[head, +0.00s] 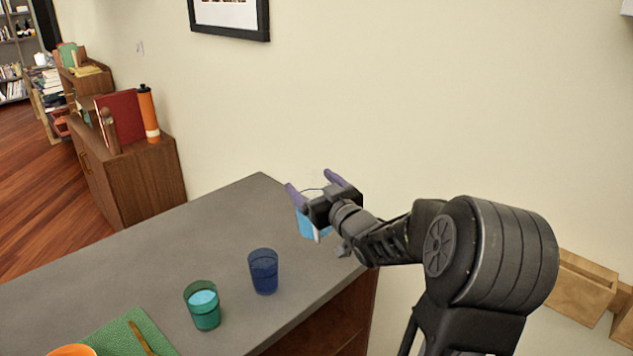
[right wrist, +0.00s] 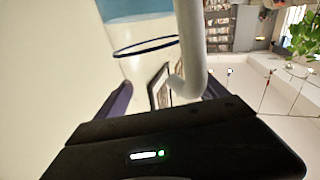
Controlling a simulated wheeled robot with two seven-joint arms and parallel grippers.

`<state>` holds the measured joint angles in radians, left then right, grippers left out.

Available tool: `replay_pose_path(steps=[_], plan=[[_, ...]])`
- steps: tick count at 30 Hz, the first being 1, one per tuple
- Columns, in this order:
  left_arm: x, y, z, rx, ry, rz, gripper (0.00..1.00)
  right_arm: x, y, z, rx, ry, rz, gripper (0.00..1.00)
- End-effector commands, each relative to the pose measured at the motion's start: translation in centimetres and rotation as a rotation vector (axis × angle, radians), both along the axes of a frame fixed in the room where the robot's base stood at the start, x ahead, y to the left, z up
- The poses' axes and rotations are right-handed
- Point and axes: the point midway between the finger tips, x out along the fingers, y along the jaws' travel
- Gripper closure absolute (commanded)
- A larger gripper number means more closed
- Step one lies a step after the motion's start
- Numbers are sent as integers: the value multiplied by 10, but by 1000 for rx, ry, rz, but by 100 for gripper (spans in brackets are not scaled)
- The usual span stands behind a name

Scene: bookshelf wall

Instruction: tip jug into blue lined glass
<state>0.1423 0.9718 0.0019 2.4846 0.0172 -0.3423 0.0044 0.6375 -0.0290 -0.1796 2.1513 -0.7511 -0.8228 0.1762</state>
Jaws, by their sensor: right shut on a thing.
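My right gripper (head: 314,186) is shut on the jug, above the far right corner of the grey counter. The jug (head: 311,226) is clear with light blue contents, mostly hidden behind the gripper in the head view. In the right wrist view the jug (right wrist: 138,65) shows a dark blue rim line, a pale curved handle (right wrist: 193,45) and blue liquid. A dark blue glass (head: 263,271) stands upright on the counter, nearer than the gripper; it is likely the blue lined glass. I cannot make out any liquid in it. My left gripper is not in view.
A green glass (head: 203,306) with light blue liquid stands left of the blue glass. A green mat (head: 117,338) and an orange bowl (head: 72,350) lie at the front left. The counter (head: 170,245) is clear behind them. The wall (head: 400,90) is close behind the gripper.

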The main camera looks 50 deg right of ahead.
Motion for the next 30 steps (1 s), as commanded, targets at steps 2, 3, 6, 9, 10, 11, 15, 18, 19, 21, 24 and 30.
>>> replay_pose_path(steps=[2, 3, 6, 9, 10, 11, 15, 18, 19, 21, 24, 30], plan=[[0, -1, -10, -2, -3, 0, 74, 2, 5, -7, -33, 3, 1, 91], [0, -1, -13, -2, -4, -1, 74, 3, 8, -10, -51, 9, 2, 91], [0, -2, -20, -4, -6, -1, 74, 4, 13, -16, -94, 22, 0, 91], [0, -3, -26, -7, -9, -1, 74, 6, 20, -23, -136, 36, 1, 91], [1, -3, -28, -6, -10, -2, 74, 7, 21, -25, -148, 40, 1, 91], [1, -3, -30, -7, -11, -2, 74, 8, 23, -27, -160, 44, 1, 91], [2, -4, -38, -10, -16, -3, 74, 10, 31, -36, -220, 63, 1, 91], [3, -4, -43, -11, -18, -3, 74, 12, 37, -43, -261, 76, 1, 91], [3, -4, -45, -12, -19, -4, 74, 13, 39, -45, -276, 80, 1, 91], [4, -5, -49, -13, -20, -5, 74, 14, 43, -49, -304, 89, 1, 91], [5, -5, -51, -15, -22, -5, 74, 16, 50, -53, -362, 108, 1, 91], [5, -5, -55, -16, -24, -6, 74, 21, 66, -60, -523, 159, 0, 91]])
